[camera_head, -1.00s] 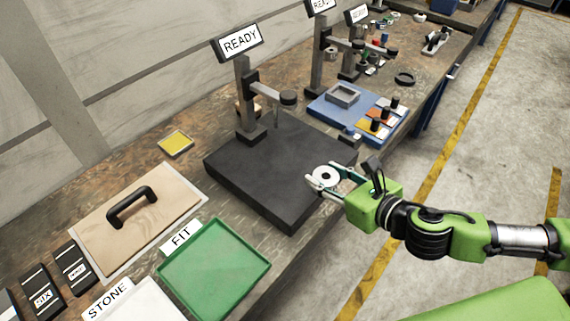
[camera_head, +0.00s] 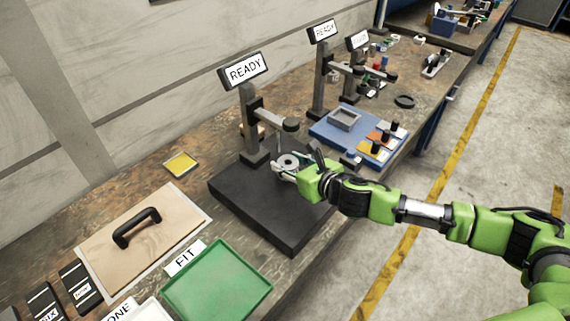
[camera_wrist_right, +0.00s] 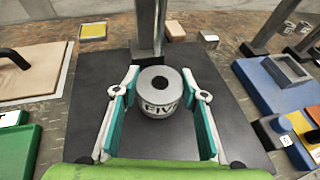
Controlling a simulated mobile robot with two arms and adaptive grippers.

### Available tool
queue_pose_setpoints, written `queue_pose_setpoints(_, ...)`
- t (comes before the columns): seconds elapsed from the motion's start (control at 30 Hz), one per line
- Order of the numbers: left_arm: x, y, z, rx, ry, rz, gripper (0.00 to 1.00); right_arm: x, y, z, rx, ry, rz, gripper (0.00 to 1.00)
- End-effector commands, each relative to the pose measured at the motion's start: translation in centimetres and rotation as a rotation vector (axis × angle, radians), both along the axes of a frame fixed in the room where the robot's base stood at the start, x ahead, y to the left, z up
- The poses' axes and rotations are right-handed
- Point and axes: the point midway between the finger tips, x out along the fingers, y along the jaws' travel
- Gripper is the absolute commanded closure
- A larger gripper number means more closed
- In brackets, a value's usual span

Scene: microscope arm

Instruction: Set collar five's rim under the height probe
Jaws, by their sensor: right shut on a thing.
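Collar five (camera_wrist_right: 160,90) is a pale grey ring with a dark centre hole and FIVE printed on its side. It also shows in the head view (camera_head: 288,161). My right gripper (camera_head: 284,170) is shut on it, with one finger on each side of the collar in the wrist view. The height probe (camera_head: 290,125) is the dark round head at the end of the nearest stand's arm, under a READY sign (camera_head: 245,70). The collar is over the black plate (camera_head: 268,220), near and below the probe head; the exact alignment is unclear. My left gripper is out of view.
A green FIT tray (camera_head: 217,285) and a tan board with a black handle (camera_head: 140,232) lie to the left. A blue tray (camera_head: 335,128) with coloured pads is to the right. Further READY stands are behind. The plate's front part is clear.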

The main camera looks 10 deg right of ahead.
Motion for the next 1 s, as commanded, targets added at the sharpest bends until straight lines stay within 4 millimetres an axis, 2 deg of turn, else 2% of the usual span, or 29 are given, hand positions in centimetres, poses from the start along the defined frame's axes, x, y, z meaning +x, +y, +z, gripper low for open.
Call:
queue_pose_setpoints(0.03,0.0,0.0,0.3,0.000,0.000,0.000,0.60,0.8,0.4,0.5,0.002,-0.007,0.000,1.00)
queue_pose_setpoints(0.2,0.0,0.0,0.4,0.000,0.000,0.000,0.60,1.8,0.8,0.3,0.001,-0.006,0.002,1.00)
queue_pose_setpoints(0.33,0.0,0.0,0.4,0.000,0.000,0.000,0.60,1.9,0.8,-0.4,0.002,-0.004,0.000,1.00)
queue_pose_setpoints(0.57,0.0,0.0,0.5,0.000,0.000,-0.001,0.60,1.9,0.8,-3.1,0.003,-0.002,-0.002,1.00)
queue_pose_setpoints(0.93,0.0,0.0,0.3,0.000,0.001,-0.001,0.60,1.9,0.8,-3.5,0.001,-0.005,0.000,1.00)
queue_pose_setpoints(0.97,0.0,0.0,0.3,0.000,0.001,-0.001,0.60,1.7,0.7,-3.9,-0.001,0.001,-0.001,0.58)
queue_pose_setpoints(1.0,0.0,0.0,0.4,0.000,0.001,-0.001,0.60,1.7,0.7,-3.9,-0.001,0.001,-0.001,0.48)
